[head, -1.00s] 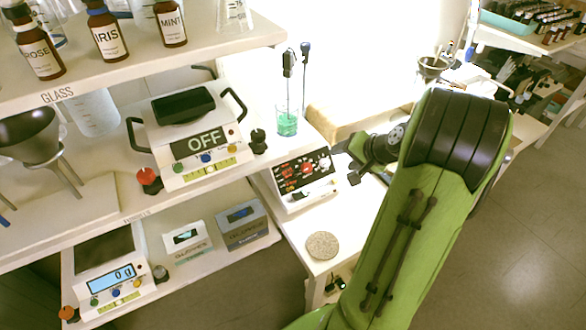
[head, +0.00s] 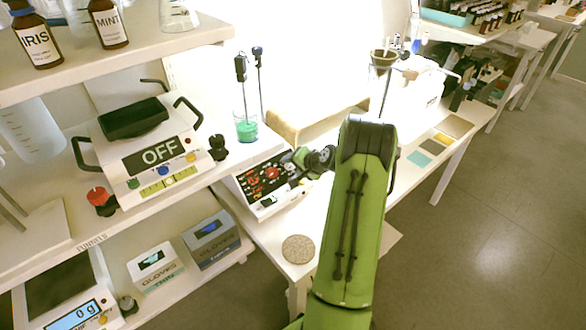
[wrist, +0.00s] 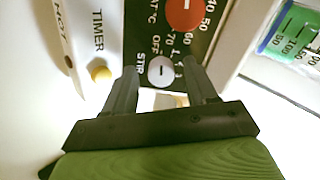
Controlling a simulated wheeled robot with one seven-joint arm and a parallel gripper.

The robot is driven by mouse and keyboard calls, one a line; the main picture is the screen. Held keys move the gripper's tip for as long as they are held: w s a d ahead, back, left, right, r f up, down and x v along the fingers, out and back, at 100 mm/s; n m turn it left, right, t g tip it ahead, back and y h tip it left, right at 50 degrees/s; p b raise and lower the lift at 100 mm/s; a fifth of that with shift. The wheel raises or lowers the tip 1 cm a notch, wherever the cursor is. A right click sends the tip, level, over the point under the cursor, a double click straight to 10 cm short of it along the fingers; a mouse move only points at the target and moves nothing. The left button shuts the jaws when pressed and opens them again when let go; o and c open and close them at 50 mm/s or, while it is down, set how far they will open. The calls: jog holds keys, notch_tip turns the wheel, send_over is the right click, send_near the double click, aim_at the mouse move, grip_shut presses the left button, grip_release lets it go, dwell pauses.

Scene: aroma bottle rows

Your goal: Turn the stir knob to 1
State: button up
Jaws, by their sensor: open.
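The hotplate's dark control panel (head: 262,174) faces my gripper in the head view. In the wrist view the small pale stir knob (wrist: 160,70) sits on the panel, beside the printed STIR label and the OFF mark with small numbers. I cannot read its setting for certain. My gripper (wrist: 162,80) is open, with one finger on each side of the stir knob in the picture; I cannot tell whether they touch it. In the head view the fingers are small and close to the panel. A larger red knob (wrist: 186,12) lies beyond it.
A yellow button (wrist: 100,73) by the TIMER label is close to the left finger. A beaker with green contents (head: 246,128) stands behind the panel, and also shows in the wrist view (wrist: 288,38). A round cork-like pad (head: 298,249) lies in front. A switched-off device (head: 150,150) is left.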

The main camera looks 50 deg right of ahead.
jog(key=shift+w+f, duration=0.15)
jog(key=c, duration=1.1)
jog(key=shift+o, duration=0.2)
jog(key=m+p, duration=0.2)
jog(key=m, duration=0.2)
jog(key=shift+p, duration=0.35)
jog(key=shift+m+p, duration=0.95)
jog(key=shift+m, duration=0.85)
jog(key=o, duration=1.1)
jog(key=shift+c, duration=0.2)
